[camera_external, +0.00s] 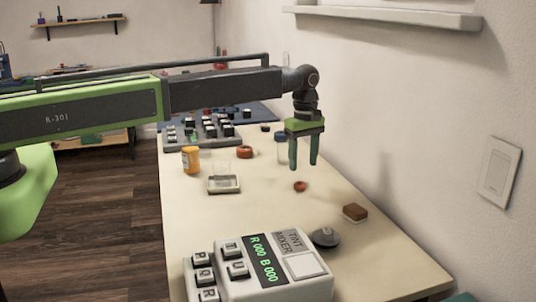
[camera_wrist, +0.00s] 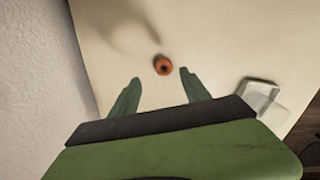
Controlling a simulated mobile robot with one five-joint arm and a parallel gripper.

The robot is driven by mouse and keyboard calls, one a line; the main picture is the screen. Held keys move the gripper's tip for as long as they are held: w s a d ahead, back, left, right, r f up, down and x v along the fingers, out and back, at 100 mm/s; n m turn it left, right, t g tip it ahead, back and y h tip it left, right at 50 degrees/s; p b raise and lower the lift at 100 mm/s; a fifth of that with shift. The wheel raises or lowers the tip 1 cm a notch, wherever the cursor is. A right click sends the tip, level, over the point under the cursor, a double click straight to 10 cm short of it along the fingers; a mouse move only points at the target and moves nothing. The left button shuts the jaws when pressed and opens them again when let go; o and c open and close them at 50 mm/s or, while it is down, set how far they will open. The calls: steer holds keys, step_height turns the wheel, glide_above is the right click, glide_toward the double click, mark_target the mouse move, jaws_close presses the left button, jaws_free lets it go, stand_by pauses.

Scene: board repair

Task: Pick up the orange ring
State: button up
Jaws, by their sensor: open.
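A small orange ring (camera_external: 300,186) lies flat on the cream table, below my gripper. It also shows in the wrist view (camera_wrist: 162,65), just beyond and between the two fingertips. My gripper (camera_external: 303,166) points down with its green fingers apart and nothing between them. It hangs above the table, apart from the ring. In the wrist view my gripper (camera_wrist: 160,76) also shows open. A larger orange-red ring-shaped thing (camera_external: 245,152) lies farther back on the table.
A clear-sided tray (camera_external: 223,184) and an orange jar (camera_external: 191,160) stand left of the ring. A brown block (camera_external: 355,212), a grey knob-like thing (camera_external: 325,237) and the tint mixer (camera_external: 262,270) are nearer the camera. A keyed panel (camera_external: 200,133) stands behind. The wall (camera_external: 400,130) borders the table's right side.

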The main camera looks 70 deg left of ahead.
mark_target(301, 189)
steer(key=f+b, duration=0.3)
steer(key=f, duration=0.1)
steer(key=f+b, duration=0.2)
steer(key=f, duration=0.1)
steer(key=shift+s+d+b, duration=0.15)
steer(key=shift+s+b, duration=0.2)
steer(key=shift+r, duration=0.25)
jaws_close()
